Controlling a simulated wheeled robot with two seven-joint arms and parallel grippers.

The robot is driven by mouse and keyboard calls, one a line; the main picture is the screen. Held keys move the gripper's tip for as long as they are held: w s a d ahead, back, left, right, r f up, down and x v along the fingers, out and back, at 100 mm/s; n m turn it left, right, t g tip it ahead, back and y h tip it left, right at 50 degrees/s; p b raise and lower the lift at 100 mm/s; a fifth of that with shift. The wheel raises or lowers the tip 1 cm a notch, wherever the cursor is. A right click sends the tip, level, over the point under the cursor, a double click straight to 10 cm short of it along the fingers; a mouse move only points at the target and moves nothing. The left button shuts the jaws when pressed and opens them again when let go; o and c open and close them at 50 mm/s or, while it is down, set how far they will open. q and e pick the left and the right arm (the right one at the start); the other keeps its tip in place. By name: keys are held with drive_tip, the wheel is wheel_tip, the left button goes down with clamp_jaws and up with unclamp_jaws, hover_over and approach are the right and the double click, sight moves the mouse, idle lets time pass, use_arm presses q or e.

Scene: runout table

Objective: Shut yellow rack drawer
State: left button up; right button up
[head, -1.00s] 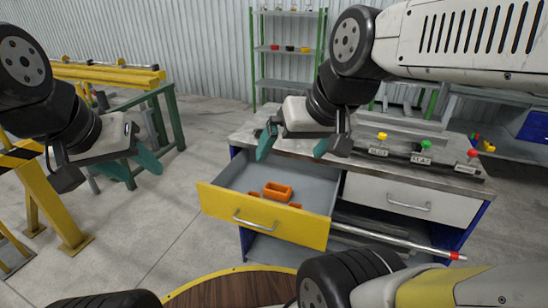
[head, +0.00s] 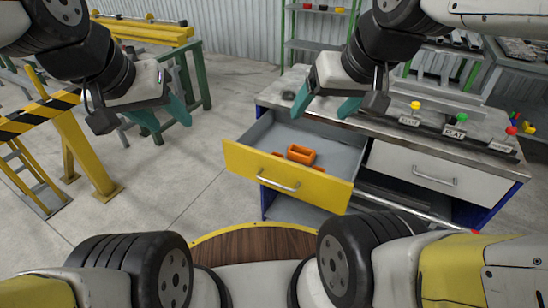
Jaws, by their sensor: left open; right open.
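The yellow-fronted drawer (head: 288,178) of the workbench is pulled open toward me, with a silver bar handle (head: 278,182) on its front. My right gripper (head: 322,107) is open and empty, above the back part of the drawer and the bench edge. My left gripper (head: 164,128) is open and empty, in the air to the left of the drawer, apart from it.
A white drawer (head: 425,172) beside it is shut. The bench top (head: 385,120) carries yellow, green and red knobs on labelled bases. A yellow striped barrier (head: 75,150) stands at the left. Bare floor (head: 185,195) lies left of the drawer. A metal bar sits under the drawers.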

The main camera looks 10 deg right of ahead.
drive_tip(key=w+a+f+n, duration=0.1)
drive_tip(key=w+n, duration=0.1)
drive_tip(key=w+a+f+n+g, duration=0.1)
drive_tip(key=w+n, duration=0.1)
drive_tip(key=w, duration=0.1)
drive_tip(key=w+a+f+n+g, duration=0.1)
drive_tip(key=w+f+n, duration=0.1)
drive_tip(key=w+n, duration=0.1)
drive_tip(key=shift+a+h, duration=0.25)
drive_tip(key=shift+h, duration=0.15)
drive_tip(key=c, duration=1.4)
drive_tip(key=w+a+f+n, duration=0.3)
drive_tip(key=w+f+n, duration=0.1)
drive_tip(key=n, duration=0.1)
drive_tip(key=shift+w+a+f+g+h, duration=0.1)
drive_tip(key=shift+w+a+g+h, duration=0.2)
drive_tip(key=shift+a+h, duration=0.1)
clamp_jaws()
drive_tip(key=n+h, duration=0.3)
drive_tip(key=n, duration=1.3)
approach(241, 166)
drive_tip(key=s+f, duration=0.4)
drive_tip(key=f, duration=0.2)
drive_tip(key=w+d, duration=0.1)
drive_tip(key=w, duration=0.2)
drive_tip(key=shift+w+d+f, duration=0.1)
drive_tip(key=shift+d+f, duration=0.05)
drive_tip(key=shift+d, duration=0.25)
drive_tip(key=shift+w+d, duration=0.2)
drive_tip(key=shift+w, duration=0.25)
